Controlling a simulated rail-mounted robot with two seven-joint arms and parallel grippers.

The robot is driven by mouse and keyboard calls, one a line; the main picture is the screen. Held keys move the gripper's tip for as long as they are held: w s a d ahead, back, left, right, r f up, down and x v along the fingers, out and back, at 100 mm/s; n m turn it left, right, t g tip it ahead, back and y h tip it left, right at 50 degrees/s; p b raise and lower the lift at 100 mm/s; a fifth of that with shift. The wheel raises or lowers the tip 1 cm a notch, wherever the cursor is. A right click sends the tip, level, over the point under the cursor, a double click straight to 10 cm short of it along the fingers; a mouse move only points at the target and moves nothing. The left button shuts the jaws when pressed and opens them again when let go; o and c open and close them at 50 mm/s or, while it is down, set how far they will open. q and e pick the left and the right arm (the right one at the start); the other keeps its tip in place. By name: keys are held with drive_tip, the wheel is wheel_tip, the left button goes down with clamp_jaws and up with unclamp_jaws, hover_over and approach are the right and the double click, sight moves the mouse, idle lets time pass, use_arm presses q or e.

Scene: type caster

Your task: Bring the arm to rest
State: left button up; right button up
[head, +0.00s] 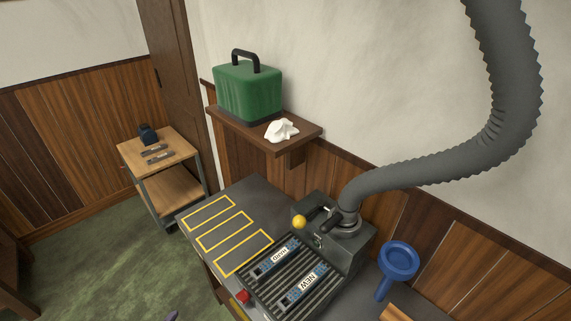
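Neither of my grippers can be made out in the head view. A small dark purplish tip (173,316) shows at the bottom edge, left of the bench, too little of it to tell what it is. The grey bench (193,222) carries the type caster (345,250), a dark grey machine with a yellow knob (299,222). No arm reaches over the bench or the machine.
A ribbed grey hose (430,172) rises from the machine. A slatted rack (268,292) holds labelled pieces. A blue funnel-like stand (398,262) is right. A wall shelf (303,140) holds a green case (248,92) and white cloth (281,130). A wooden cart (170,186) stands left; floor between is clear.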

drive_tip(key=shift+a, duration=0.1)
drive_tip(key=shift+w, duration=0.1)
use_arm(q)
drive_tip(key=s+d+r+n+g+y, duration=0.1)
drive_tip(key=s+d+r+n+g, duration=0.4)
drive_tip(key=s, duration=0.4)
drive_tip(key=s+d+r+n+g, duration=0.2)
drive_tip(key=s+d+r+n, duration=0.3)
drive_tip(key=s, duration=0.5)
drive_tip(key=s+d+f+g, duration=0.2)
drive_tip(key=s+g, duration=0.1)
drive_tip(key=s, duration=0.5)
use_arm(e)
drive_tip(key=shift+d, duration=0.2)
use_arm(q)
wheel_tip(320, 180, up, 31)
drive_tip(key=p, duration=3.1)
drive_tip(key=shift+s+a+h+p, duration=0.15)
drive_tip(key=shift+s+h+p, duration=0.05)
drive_tip(key=shift+h+p, duration=0.1)
use_arm(e)
wheel_tip(320, 180, up, 32)
drive_tip(key=shift+f, duration=0.2)
